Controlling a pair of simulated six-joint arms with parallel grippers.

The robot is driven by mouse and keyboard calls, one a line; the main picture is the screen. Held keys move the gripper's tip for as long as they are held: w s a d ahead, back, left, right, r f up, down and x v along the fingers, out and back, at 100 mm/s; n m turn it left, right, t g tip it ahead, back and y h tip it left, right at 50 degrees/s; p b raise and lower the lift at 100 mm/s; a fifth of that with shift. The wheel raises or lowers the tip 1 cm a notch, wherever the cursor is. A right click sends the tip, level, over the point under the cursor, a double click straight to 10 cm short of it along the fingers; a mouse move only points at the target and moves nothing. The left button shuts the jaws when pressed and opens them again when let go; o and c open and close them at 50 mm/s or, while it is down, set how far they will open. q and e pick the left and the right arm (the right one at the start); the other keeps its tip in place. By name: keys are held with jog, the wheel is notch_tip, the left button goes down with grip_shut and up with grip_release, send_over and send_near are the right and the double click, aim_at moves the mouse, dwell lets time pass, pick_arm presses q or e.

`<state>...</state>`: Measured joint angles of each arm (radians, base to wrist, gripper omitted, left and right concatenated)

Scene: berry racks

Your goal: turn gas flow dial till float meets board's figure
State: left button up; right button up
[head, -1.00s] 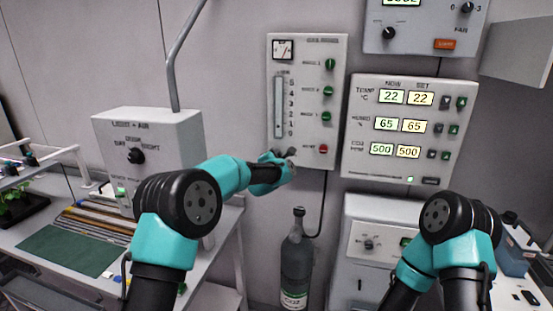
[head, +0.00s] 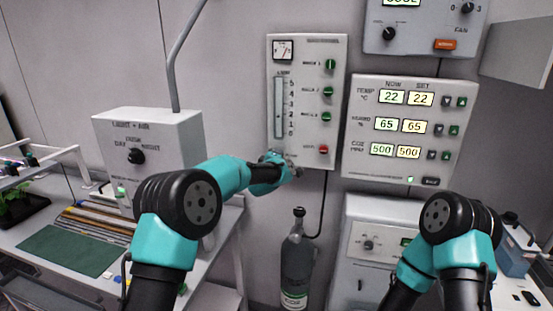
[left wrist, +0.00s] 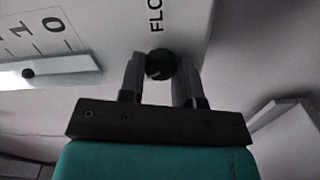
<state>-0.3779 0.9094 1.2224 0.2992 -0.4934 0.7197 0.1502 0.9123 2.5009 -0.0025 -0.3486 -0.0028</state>
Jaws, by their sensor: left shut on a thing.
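The gas flow panel (head: 309,60) hangs on the wall with a vertical flow tube (head: 278,107) and a numbered scale. In the left wrist view the round black flow dial (left wrist: 160,65) sits below the lettering "FLO". My left gripper (left wrist: 160,78) has one finger on each side of the dial and is shut on it. In the head view the left gripper (head: 294,172) covers the dial at the panel's lower edge. A small dark float (left wrist: 28,73) shows in the tube near the scale's 0 end in the left wrist view. My right gripper is out of the picture.
The display panel (head: 400,85) to the right reads 22, 65 and 500 in both columns. A red switch (head: 323,149) and green switches lie close to the left gripper. A grey gas bottle (head: 297,262) stands below. A light box (head: 160,125) is at the left.

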pick_arm(q)
jog(key=shift+m, duration=0.4)
jog(key=o, duration=0.9)
jog(key=v, duration=1.7)
jog(key=shift+s, duration=0.25)
